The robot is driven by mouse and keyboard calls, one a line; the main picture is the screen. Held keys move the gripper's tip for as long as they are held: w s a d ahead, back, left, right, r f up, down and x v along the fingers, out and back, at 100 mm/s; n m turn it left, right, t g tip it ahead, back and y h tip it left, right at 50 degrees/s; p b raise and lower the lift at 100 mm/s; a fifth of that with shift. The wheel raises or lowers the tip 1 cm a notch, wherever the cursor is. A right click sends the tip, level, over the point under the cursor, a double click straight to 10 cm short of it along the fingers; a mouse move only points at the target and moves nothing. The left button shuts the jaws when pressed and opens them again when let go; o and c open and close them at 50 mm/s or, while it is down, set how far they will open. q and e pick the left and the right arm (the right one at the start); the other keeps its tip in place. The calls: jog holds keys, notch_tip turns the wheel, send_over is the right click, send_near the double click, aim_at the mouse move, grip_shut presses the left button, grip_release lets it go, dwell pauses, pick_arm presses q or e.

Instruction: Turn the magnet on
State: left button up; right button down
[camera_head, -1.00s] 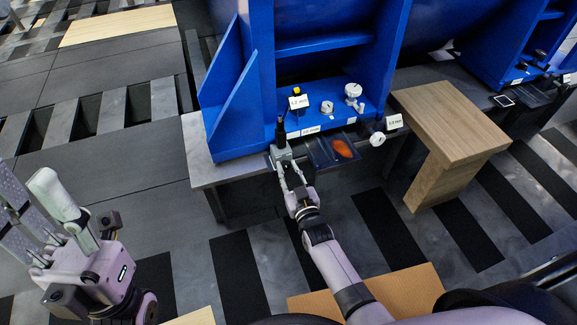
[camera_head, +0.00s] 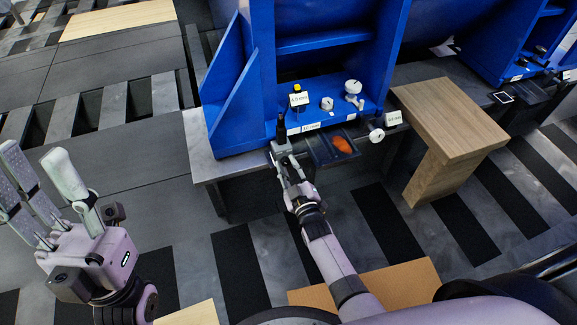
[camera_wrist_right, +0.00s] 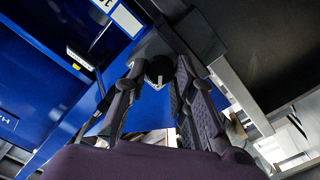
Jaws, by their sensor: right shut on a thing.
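My right gripper (camera_head: 281,147) is at the front edge of the blue machine, shut on a small black knob-like part (camera_wrist_right: 160,72). In the right wrist view, the knob sits between the far ends of my two dark fingers. I cannot tell from the frames whether this part is the magnet's switch or what state the magnet is in. My left gripper (camera_head: 42,190) is in the lower left of the head view, open and empty, with its fingers pointing up, away from the machine.
The blue machine (camera_head: 237,95) stands on a grey bench (camera_head: 205,165). A dark tray with an orange patch (camera_head: 341,145) is right of my right gripper. A wooden stand (camera_head: 450,120) is further right.

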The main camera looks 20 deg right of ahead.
jog(key=c, duration=1.3)
grip_release()
jog(key=shift+c, duration=0.2)
jog(key=s, duration=1.2)
jog(key=shift+d, duration=0.2)
